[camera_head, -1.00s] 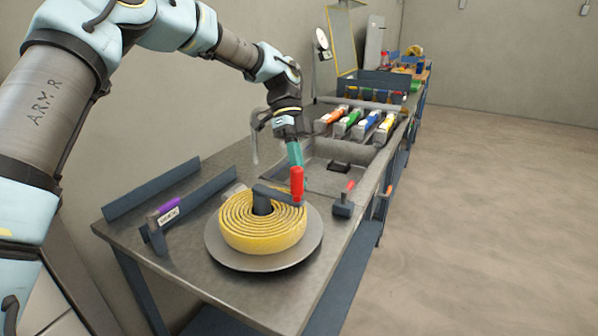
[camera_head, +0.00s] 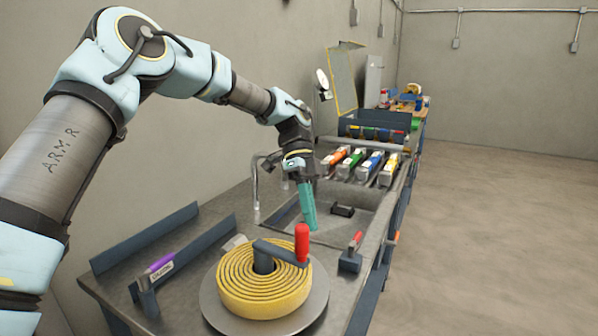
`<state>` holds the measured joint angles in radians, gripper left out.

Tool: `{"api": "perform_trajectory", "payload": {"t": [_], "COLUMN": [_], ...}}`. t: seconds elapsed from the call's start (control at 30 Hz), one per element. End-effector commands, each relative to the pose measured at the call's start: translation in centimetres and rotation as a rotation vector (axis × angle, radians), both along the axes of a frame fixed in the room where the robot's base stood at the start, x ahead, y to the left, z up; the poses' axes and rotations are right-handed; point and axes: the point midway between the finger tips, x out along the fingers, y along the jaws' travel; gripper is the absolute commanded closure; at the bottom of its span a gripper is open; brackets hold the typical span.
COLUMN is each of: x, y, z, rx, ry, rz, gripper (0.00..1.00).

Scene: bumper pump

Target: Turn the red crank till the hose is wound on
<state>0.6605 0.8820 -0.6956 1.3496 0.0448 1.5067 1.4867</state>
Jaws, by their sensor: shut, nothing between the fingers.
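The red crank (camera_head: 302,243) is an upright red handle at the end of a dark arm, which reaches right from the hub over the coil. The yellow hose (camera_head: 262,296) lies wound in a flat spiral around the hub, on a round metal plate (camera_head: 314,308). No loose length of hose shows. My gripper (camera_head: 309,226) has teal fingers pointing down, shut and empty. In the picture its tips are just above and behind the red handle, over the basin side. The fingers look apart from the handle.
A small red-handled tool on a dark block (camera_head: 350,258) stands right of the crank. A sink basin (camera_head: 335,222) with a faucet lies behind. Several coloured-handled tools (camera_head: 370,163) stand farther back. Open floor lies right.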

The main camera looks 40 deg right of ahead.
Motion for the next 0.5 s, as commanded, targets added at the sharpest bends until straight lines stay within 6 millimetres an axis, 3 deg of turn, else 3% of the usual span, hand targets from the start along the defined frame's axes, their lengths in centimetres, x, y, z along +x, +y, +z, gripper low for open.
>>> {"api": "perform_trajectory", "payload": {"t": [0.5], "x": [4.5], "y": [-1.8], "z": [6.0], "rx": [-0.002], "ry": [-0.002], "rz": [0.003], "gripper": [1.00]}}
